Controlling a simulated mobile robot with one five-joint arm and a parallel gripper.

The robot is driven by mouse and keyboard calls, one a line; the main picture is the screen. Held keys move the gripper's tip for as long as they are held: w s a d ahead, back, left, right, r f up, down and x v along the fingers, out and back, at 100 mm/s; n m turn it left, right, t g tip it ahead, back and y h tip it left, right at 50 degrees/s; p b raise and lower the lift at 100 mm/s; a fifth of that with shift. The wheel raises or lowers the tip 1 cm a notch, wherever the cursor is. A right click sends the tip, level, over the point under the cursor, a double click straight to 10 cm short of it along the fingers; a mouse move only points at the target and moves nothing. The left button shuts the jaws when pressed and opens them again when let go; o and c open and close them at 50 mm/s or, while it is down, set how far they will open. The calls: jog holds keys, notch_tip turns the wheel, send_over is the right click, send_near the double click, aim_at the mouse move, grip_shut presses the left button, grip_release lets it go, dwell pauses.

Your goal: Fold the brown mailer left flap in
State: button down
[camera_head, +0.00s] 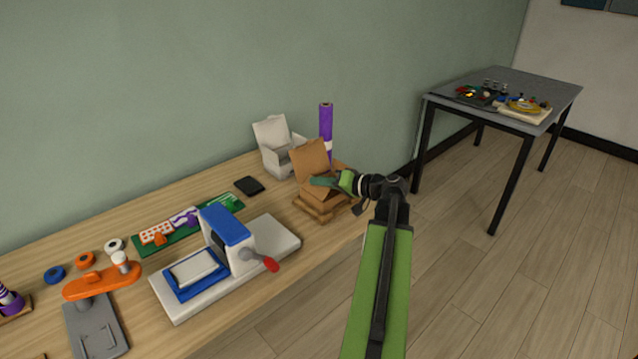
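The brown mailer (311,160) is a small cardboard box near the right end of the wooden table, with its lid raised and tilted back. Brown flaps (312,207) show at its front and lower left side. My gripper (322,182) reaches in from the right, with its green fingers over the mailer's opening, in front of the lid. The fingers overlap the box in the view, and I cannot tell whether they touch a flap. Their gap does not show clearly. Part of the mailer's inside and right side is hidden behind my gripper.
A white open box (276,150) and a purple roll (326,125) stand behind the mailer. A black flat item (249,186) lies to the left. A blue and white press (228,240) with a red-tipped handle stands front left.

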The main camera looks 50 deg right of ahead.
dwell(0.6)
jog(key=shift+d+f+m+y+b, duration=0.3)
jog(key=shift+f+m+b, duration=0.25)
jog(key=shift+b, duration=0.5)
jog(key=shift+d+f+m+t+b, duration=0.1)
jog(key=shift+f+m+t+b, duration=0.05)
jog(key=shift+m+t+b, duration=0.2)
jog(key=shift+r, duration=0.25)
jog(key=c, duration=1.7)
grip_release()
jog(key=shift+s, duration=0.1)
